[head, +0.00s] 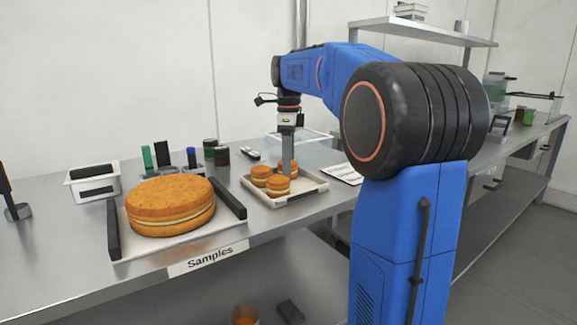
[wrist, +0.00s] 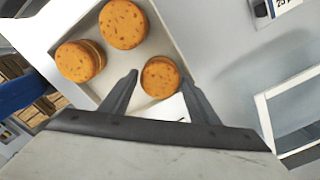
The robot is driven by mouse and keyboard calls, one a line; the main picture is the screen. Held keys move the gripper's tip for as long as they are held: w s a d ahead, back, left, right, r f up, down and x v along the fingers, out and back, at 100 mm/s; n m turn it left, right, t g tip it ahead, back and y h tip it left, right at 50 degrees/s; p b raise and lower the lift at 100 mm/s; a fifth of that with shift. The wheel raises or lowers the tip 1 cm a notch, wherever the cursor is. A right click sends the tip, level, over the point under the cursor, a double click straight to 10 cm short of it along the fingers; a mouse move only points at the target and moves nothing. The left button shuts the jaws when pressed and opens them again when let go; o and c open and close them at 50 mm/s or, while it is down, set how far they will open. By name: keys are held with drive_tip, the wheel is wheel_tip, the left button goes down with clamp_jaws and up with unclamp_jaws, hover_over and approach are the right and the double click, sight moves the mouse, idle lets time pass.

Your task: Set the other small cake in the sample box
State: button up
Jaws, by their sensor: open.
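Three small round orange-brown cakes sit together in a shallow pale tray (head: 312,187): a left one (head: 260,176), a front one (head: 279,187) and a back right one (head: 294,168). In the wrist view, one cake (wrist: 160,80) lies at and between my fingertips. Two others, an upper one (wrist: 122,24) and a left one (wrist: 76,62), lie outside them. My gripper (head: 288,172) is open, pointing down at the tray, with nothing clamped. A white box (head: 94,188) with a dark front panel stands at far left. I cannot tell whether it is the sample box.
A large layered cake (head: 170,203) rests on a board with black side bars, above a "Samples" label (head: 208,258). A clear container with a white rim (wrist: 264,118) is beside the tray. Dark and green jars (head: 210,148) stand behind. Bare bench lies at the left front.

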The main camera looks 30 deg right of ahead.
wheel_tip(320, 180, up, 10)
drive_tip(key=shift+r, duration=0.25)
drive_tip(key=shift+s, duration=0.1)
idle(0.5)
